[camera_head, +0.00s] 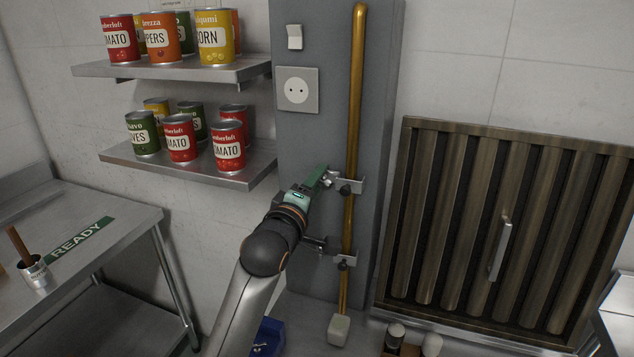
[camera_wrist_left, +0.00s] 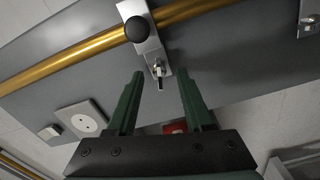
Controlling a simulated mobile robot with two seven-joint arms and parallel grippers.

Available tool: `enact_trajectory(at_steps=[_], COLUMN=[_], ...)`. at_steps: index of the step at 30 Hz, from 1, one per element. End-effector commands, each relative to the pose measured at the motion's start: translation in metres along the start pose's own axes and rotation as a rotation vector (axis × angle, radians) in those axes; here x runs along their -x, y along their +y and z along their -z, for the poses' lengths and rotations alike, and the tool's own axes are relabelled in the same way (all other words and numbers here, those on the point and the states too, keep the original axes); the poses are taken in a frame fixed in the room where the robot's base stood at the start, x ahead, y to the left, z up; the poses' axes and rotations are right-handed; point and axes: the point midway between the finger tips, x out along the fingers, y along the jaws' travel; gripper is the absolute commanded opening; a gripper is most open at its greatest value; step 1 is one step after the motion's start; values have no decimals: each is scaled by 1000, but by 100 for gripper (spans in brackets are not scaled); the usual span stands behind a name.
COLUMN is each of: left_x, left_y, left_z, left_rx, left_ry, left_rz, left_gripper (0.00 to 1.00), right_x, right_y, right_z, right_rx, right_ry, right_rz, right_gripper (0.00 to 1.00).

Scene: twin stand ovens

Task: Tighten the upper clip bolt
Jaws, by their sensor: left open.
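The upper clip (camera_head: 352,183) is a metal bracket around a brass pipe (camera_head: 354,110) on a grey column, with a black knob (camera_head: 345,190). In the left wrist view the upper clip (camera_wrist_left: 150,46) carries the same black knob and, at its near end, a small metal bolt (camera_wrist_left: 159,71). My left gripper (camera_head: 320,177) is at the left end of this clip. Its green fingers are open, one on each side of the bolt, with gaps visible between them and it. How far the bolt is screwed in is unclear. My right gripper is out of view.
A lower clip (camera_head: 344,260) holds the pipe further down. A socket (camera_head: 298,90) and a switch (camera_head: 294,37) are on the column above. Shelves of cans (camera_head: 205,168) stand left, a slatted panel (camera_head: 470,230) right, and a steel table (camera_head: 110,235) at lower left.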

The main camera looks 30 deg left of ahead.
Motion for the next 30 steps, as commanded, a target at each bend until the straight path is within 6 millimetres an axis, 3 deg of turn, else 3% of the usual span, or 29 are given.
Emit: enact_trajectory(at_steps=[2,15,30], left_x=[0,0,0], left_y=[0,0,0], left_z=[0,0,0], left_rx=[0,1,-8], left_ry=[0,0,0], left_rz=[0,0,0], left_gripper=[51,1,0], right_x=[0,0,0], right_y=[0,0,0], right_z=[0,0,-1], right_rx=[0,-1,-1], right_ry=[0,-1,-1], right_rz=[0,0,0], right_gripper=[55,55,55])
